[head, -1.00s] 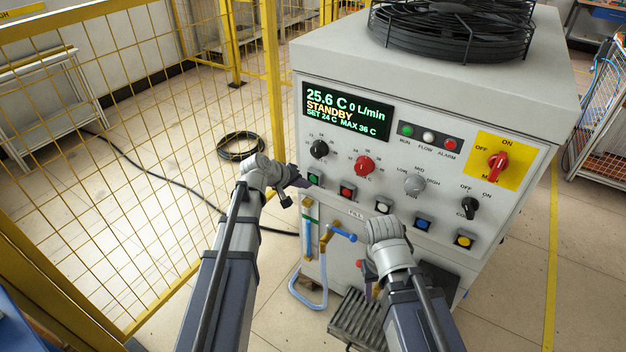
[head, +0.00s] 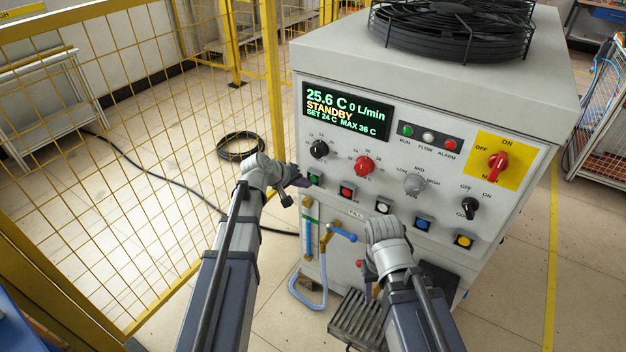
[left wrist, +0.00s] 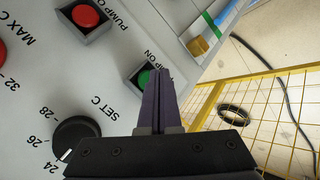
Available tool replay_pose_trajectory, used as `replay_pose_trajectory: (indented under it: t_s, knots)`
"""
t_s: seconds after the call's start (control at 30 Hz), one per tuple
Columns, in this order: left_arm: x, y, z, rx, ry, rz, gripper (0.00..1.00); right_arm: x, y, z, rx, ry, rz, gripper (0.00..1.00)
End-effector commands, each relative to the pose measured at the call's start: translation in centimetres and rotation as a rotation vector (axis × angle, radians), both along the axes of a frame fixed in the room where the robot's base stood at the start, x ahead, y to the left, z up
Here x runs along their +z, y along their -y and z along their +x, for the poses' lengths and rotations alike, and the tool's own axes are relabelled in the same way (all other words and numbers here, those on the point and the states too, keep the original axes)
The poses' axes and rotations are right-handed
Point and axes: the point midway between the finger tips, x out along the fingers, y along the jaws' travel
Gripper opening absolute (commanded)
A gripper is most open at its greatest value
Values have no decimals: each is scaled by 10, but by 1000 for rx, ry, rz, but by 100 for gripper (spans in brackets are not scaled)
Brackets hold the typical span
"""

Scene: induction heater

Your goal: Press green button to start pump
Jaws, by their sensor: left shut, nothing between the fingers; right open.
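The green button (head: 314,179), labelled for the pump, is at the left end of the lower button row on the machine's front panel. It also shows in the left wrist view (left wrist: 143,77). My left gripper (head: 305,183) is shut and empty, with its purple-grey fingertips (left wrist: 157,72) right at the button and covering part of it. I cannot tell whether they touch it. The display (head: 347,113) reads STANDBY and 0 L/min. My right gripper (head: 374,268) is low in front of the panel, its fingers mostly hidden by its own wrist.
A red button (head: 347,191) sits just right of the green one, with a black knob (head: 319,149) and red knob (head: 364,166) above. Below are a blue hose (head: 310,302) and a fill fitting. A yellow mesh fence (head: 130,200) stands left.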

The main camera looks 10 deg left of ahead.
Motion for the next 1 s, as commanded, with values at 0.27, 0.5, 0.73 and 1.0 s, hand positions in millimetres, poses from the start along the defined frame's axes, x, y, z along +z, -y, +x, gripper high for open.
replay_pose_trajectory:
  t_s: [0.27,0.5,0.73,1.0]
  knots:
    - [0,2,6,0,0,0,0,0,0,0,0,0,0,50]
    - [0,2,6,0,0,0,0,0,0,0,0,0,0,50]
    - [0,3,8,0,0,0,0,0,0,0,0,0,0,50]
    - [0,4,11,0,0,0,0,0,0,0,0,0,0,50]
